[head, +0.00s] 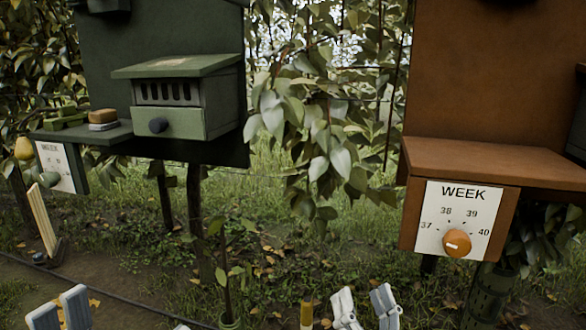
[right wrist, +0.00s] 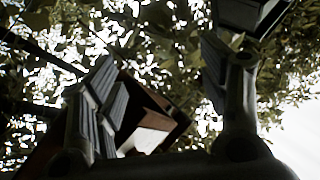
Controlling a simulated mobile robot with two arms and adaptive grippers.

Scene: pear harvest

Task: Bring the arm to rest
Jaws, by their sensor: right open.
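My right gripper (head: 364,306) shows at the bottom edge of the head view, right of the middle. Only its pale fingertips are in the picture. In the right wrist view its ribbed fingers (right wrist: 165,90) stand apart with nothing between them, so it is open and empty. My left gripper (head: 60,311) shows only as pale, ribbed pads at the bottom left. Its spread is cut off by the frame, and I see nothing held there.
A brown station (head: 478,160) with a WEEK dial (head: 457,243) stands at the right. A green station (head: 180,68) with a shelf (head: 80,134) stands at the left. A leafy vine (head: 325,130) hangs between them. A young plant (head: 226,270) stands in front.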

